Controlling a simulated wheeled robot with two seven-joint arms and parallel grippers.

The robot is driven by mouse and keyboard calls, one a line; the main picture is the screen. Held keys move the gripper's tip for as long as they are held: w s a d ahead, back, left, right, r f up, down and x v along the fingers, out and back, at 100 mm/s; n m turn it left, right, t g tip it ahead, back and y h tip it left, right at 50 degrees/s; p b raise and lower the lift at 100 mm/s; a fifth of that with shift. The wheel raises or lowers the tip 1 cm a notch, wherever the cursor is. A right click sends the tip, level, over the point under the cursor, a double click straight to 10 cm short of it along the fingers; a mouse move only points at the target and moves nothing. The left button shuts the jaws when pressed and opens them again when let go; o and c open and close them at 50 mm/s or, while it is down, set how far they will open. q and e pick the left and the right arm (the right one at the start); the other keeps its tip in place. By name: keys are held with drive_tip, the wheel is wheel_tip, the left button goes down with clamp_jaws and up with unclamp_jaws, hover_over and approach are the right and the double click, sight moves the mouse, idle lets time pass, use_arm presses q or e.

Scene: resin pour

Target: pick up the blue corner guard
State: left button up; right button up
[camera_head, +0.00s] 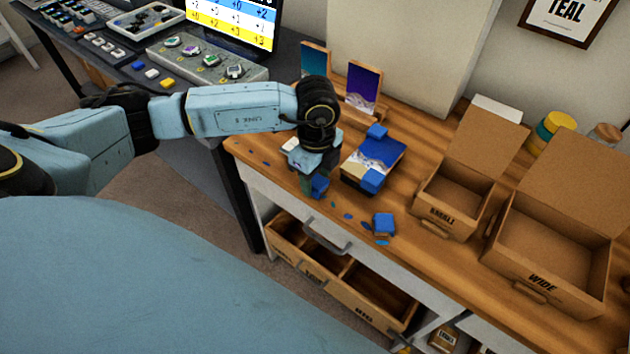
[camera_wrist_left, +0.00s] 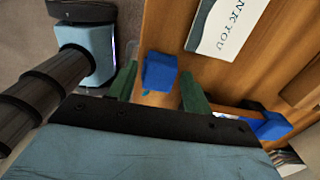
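A blue corner guard (camera_head: 319,188) lies near the front edge of the wooden worktop, right at my left gripper (camera_head: 313,182). In the left wrist view, the fingers are spread apart and a blue corner guard (camera_wrist_left: 160,72) shows between their tips, with gaps on both sides. I cannot tell how far below the tips it is. Another blue corner guard (camera_head: 384,224) lies loose to the right. Two more guards, a far one (camera_head: 376,132) and a near one (camera_head: 372,180), are on a blue-and-white resin panel (camera_head: 382,157). My right gripper is not in view.
A "SMALL" box (camera_head: 443,219) and a "WIDE" box (camera_head: 540,285) stand open on the right. Two small art panels stand behind my left arm. A "THANK YOU" card (camera_wrist_left: 228,25) lies close by. Blue flecks dot the worktop; an open drawer (camera_head: 285,235) is below.

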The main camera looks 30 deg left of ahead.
use_arm(q)
drive_tip(key=c, duration=0.8)
drive_tip(key=shift+o, duration=0.2)
drive_tip(key=shift+r, duration=0.1)
